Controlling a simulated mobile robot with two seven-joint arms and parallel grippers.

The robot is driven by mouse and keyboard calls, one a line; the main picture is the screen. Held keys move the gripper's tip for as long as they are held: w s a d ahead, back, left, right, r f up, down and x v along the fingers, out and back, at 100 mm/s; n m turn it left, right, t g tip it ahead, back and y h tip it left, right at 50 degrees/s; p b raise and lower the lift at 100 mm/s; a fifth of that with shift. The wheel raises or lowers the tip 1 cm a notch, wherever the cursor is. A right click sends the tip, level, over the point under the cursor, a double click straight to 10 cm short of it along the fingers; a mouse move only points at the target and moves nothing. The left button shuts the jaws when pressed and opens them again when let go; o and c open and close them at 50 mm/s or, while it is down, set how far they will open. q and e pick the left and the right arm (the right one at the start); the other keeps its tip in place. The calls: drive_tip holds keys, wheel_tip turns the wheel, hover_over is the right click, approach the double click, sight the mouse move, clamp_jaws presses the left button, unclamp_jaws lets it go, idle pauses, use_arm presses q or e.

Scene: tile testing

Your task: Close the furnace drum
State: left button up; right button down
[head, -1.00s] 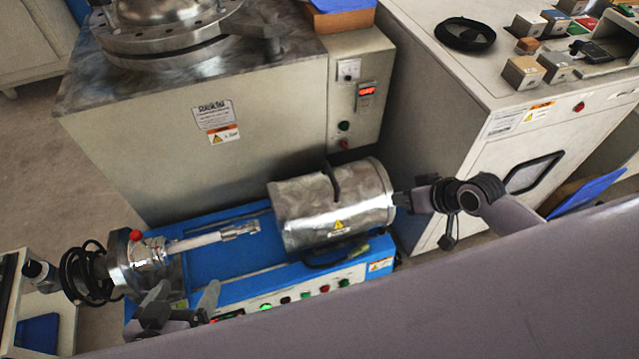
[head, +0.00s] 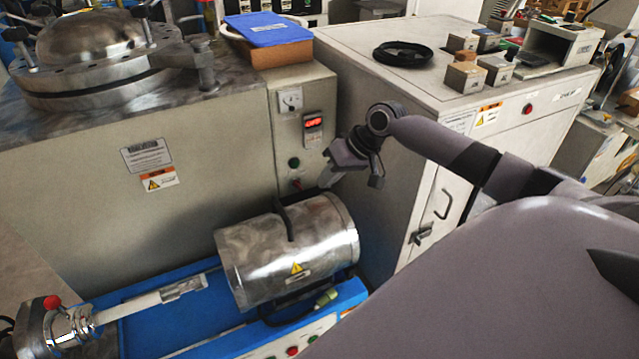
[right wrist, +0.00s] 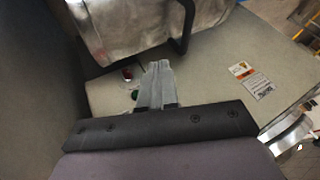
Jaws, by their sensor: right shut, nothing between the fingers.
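The furnace drum (head: 262,255) is a shiny silver cylinder lying on a blue bench unit (head: 200,330). It looks like a whole cylinder, with no open gap visible on the side facing me. A dark curved handle (head: 287,218) runs over its top. My right gripper (head: 328,184) is shut and empty, above and behind the drum's right end, apart from it. In the right wrist view the shut fingers (right wrist: 158,68) point toward the grey cabinet, with the drum (right wrist: 125,28) and its handle (right wrist: 184,35) beyond them. My left gripper is out of view.
A pale tube (head: 150,300) extends left from the drum toward a metal flange (head: 65,325). A large grey cabinet (head: 210,150) stands behind, with a control panel (head: 305,135). A white cabinet (head: 395,190) stands close on the right.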

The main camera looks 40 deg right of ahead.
drive_tip(key=b, duration=0.3)
hover_over(297, 223)
drive_tip(key=d, duration=0.4)
drive_tip(key=f, duration=0.6)
drive_tip(key=shift+s+a+f, duration=0.15)
drive_tip(key=shift+s+f, duration=0.1)
drive_tip(key=shift+f, duration=0.1)
drive_tip(key=shift+w+a+b, duration=0.2)
drive_tip(key=shift+a+b, duration=0.15)
drive_tip(key=shift+a, duration=0.9)
drive_tip(key=shift+w+a, duration=0.1)
drive_tip(key=shift+a, duration=0.45)
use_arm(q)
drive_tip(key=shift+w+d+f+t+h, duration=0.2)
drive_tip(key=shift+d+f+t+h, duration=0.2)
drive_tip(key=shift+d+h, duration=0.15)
